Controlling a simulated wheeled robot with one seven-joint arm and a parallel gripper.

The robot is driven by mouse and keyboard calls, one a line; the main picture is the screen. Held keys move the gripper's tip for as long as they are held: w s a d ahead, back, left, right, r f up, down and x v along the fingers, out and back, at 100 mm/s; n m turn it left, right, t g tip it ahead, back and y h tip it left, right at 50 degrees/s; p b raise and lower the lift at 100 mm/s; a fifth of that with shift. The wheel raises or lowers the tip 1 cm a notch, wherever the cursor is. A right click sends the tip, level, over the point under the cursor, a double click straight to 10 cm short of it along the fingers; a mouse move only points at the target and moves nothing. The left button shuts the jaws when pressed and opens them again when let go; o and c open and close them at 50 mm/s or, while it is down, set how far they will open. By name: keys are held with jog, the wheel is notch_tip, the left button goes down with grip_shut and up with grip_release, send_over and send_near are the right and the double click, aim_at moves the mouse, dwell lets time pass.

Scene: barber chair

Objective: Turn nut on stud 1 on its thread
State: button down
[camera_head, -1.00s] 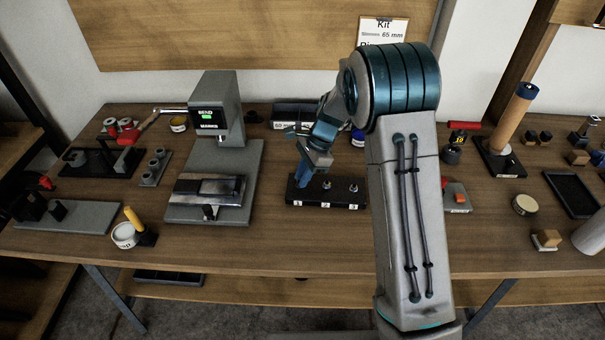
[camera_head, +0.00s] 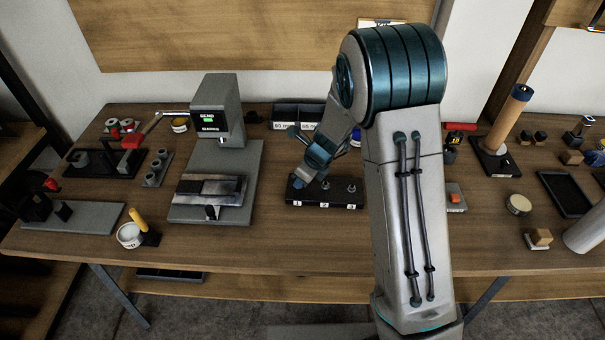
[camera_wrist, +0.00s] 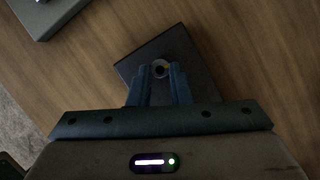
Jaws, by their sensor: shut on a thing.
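The black stud block (camera_head: 330,195) stands on the bench with labels 1, 2 and 3 on its front edge. Studs 2 (camera_head: 326,184) and 3 (camera_head: 351,188) show upright on it in the head view. My gripper (camera_head: 301,184) is at the left end of the block, over stud 1, which it hides there. In the wrist view my gripper (camera_wrist: 160,72) is shut on the nut (camera_wrist: 160,68), a small ring with a dark centre, between the two blue fingertips at the block. How far the nut sits down the thread cannot be told.
A grey press (camera_head: 218,130) with a screen stands left of the block. Dark bins (camera_head: 290,115) are behind it. My arm covers the bench to the right. The wooden bench front (camera_head: 300,240) before the block is clear.

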jog(key=m+p, duration=0.1)
jog(key=m, duration=0.1)
jog(key=m+t+h+p, duration=0.1)
jog(key=m+p, duration=0.1)
jog(key=shift+s+a+r+m, duration=0.15)
jog(key=shift+s+r+m, duration=0.05)
jog(key=shift+m, duration=0.1)
jog(key=m+h+p, duration=0.1)
jog(key=m, duration=0.1)
jog(key=m+t+h+p, duration=0.1)
jog(key=m+p, duration=0.1)
jog(key=shift+a+m, duration=0.2)
jog(key=shift+m, duration=0.1)
jog(key=m+h+p, duration=0.1)
jog(key=m, duration=0.1)
jog(key=m+p, duration=0.1)
jog(key=m, duration=0.1)
jog(key=shift+a+f+h+p, duration=0.1)
jog(key=shift+a+h+p, duration=0.1)
jog(key=shift+h+p, duration=0.15)
jog(key=shift+a+f+m+h+p, duration=0.15)
jog(key=shift+m+h, duration=0.25)
jog(key=shift+m, duration=0.65)
jog(key=shift+r+m+h+p, duration=0.15)
jog(key=shift+m+h, duration=0.2)
jog(key=shift+m, duration=0.7)
jog(key=shift+f, duration=0.1)
